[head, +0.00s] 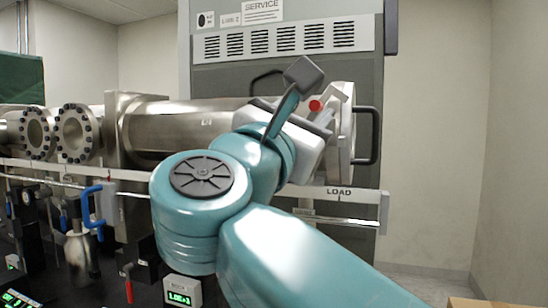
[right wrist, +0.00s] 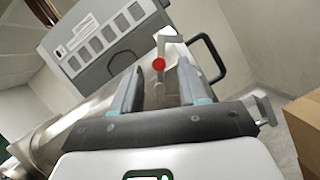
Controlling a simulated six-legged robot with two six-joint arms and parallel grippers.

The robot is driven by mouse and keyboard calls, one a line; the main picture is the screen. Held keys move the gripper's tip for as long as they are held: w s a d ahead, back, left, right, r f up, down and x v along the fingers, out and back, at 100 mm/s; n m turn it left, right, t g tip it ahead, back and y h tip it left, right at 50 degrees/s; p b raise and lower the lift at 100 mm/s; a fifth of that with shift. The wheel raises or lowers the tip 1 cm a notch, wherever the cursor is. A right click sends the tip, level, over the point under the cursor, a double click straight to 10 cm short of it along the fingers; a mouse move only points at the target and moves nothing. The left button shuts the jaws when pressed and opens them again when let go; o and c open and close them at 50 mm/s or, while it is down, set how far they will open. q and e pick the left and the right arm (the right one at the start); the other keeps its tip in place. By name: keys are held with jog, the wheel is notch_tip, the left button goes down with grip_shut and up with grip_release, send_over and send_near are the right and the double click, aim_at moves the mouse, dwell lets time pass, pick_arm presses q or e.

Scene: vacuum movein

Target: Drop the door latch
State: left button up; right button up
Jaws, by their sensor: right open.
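The door latch is a pale metal bar (head: 336,94) with a red knob (head: 315,105), at the round load door (head: 347,150) on the end of the steel chamber. In the right wrist view the latch bar (right wrist: 170,41) stands raised, and its red knob (right wrist: 159,64) shows between my fingers. My right gripper (head: 304,116) is at the latch, its jaws open. In the wrist view the right gripper (right wrist: 163,80) has a finger on each side of the knob, with gaps visible. I cannot tell whether the knob lies between the tips or beyond them. My left gripper is out of view.
A black door handle (head: 376,135) sticks out right of the door. A rail labelled LOAD (head: 345,193) runs below it. The steel chamber (head: 180,125) extends left. A grey service cabinet (head: 280,75) stands behind. A cardboard box (right wrist: 304,128) is at the right.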

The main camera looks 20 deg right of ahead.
jog(key=b+v, duration=0.3)
jog(key=v, duration=0.9)
jog(key=shift+f, duration=0.15)
